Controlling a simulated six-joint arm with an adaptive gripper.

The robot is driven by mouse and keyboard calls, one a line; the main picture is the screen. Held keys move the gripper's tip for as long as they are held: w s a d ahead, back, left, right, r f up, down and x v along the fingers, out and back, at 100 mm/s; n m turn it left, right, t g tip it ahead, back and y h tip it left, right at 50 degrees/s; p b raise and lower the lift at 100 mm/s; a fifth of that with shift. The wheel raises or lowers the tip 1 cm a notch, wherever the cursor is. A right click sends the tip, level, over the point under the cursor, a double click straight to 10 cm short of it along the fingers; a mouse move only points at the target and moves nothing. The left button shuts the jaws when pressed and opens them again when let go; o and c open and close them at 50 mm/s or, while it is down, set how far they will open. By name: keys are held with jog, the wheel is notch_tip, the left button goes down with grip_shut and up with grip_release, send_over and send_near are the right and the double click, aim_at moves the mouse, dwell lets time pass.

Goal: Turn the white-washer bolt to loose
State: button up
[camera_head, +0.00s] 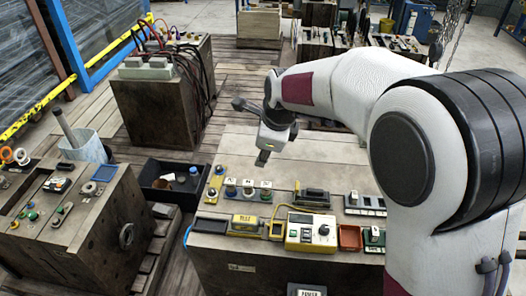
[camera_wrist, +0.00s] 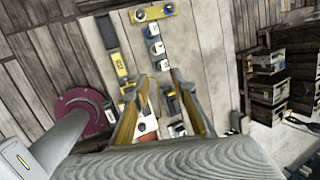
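A yellow bolt plate (camera_head: 214,182) lies at the left end of the wooden bench top, with a bolt near each end. In the wrist view the yellow plate (camera_wrist: 154,13) is at the top edge. Its right bolt (camera_wrist: 168,10) looks paler around the base than its left bolt (camera_wrist: 140,15), but both are too small to tell the washer colours surely. My gripper (camera_head: 262,160) hangs above the bench, to the right of the plate and apart from it. In the wrist view my gripper (camera_wrist: 161,79) has its two fingers spread, with nothing held between them.
Several labelled blocks (camera_head: 248,187) stand in a row right of the plate. A yellow meter (camera_head: 311,232), a black-handled device (camera_head: 312,197) and a red tray (camera_head: 350,238) are on the bench. A dark bin (camera_head: 172,183) stands left of it. Bare bench lies behind the blocks.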

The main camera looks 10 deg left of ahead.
jog(key=o, duration=0.3)
jog(key=shift+a, duration=0.1)
jog(key=s+a+f+n+g+h, duration=0.1)
jog(key=s+a+f+n, duration=0.1)
jog(key=a+f+n, duration=0.85)
jog(key=w+a+f+n+t+h, duration=0.1)
jog(key=w+a+f+n, duration=0.4)
jog(key=a+f+n, duration=0.1)
jog(key=shift+a+f+n+t, duration=0.35)
jog(key=shift+a+n, duration=0.45)
jog(key=shift+n, duration=0.55)
jog(key=shift+w, duration=0.1)
